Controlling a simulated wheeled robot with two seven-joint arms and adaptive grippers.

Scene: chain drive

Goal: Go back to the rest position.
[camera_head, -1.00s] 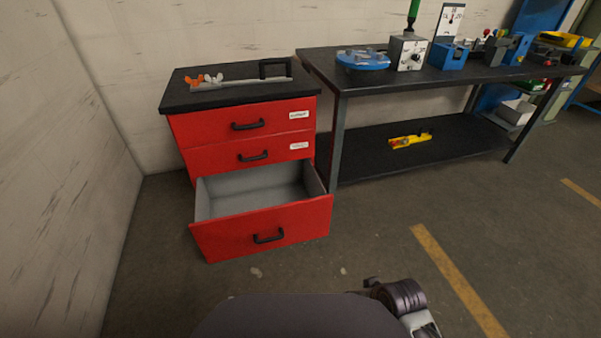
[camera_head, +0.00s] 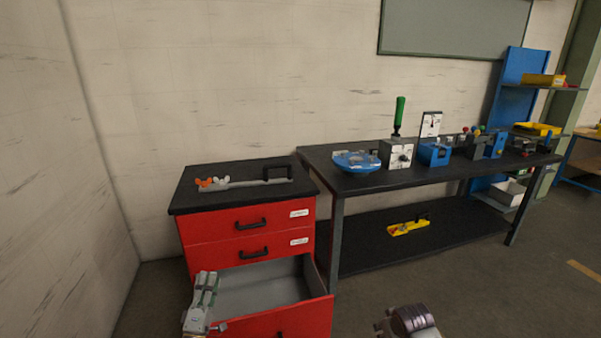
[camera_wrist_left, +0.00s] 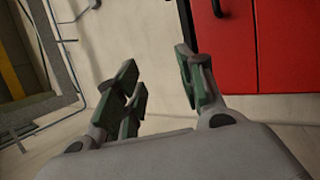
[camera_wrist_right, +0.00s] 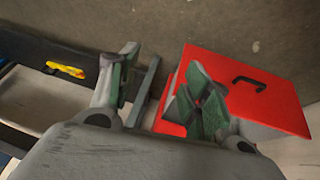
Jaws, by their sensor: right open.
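My left gripper (camera_head: 206,280) shows at the lower left of the head view, in front of the left side of the pulled-out bottom drawer. In the left wrist view its green-padded fingers (camera_wrist_left: 162,82) stand apart with nothing between them. My right gripper (camera_wrist_right: 160,80) shows in the right wrist view, with its fingers apart and empty. In the head view only part of my right arm shows at the bottom edge; its fingers are out of frame there. I cannot tell from the head view whether the left gripper touches the drawer.
The red cabinet (camera_head: 220,228) has its open grey drawer (camera_head: 260,283) sticking out, seemingly empty. A black-topped workbench (camera_head: 345,187) with several devices stands to its right. A yellow tool (camera_head: 408,228) lies on its lower shelf. Floor (camera_head: 480,290) in front of the bench is clear.

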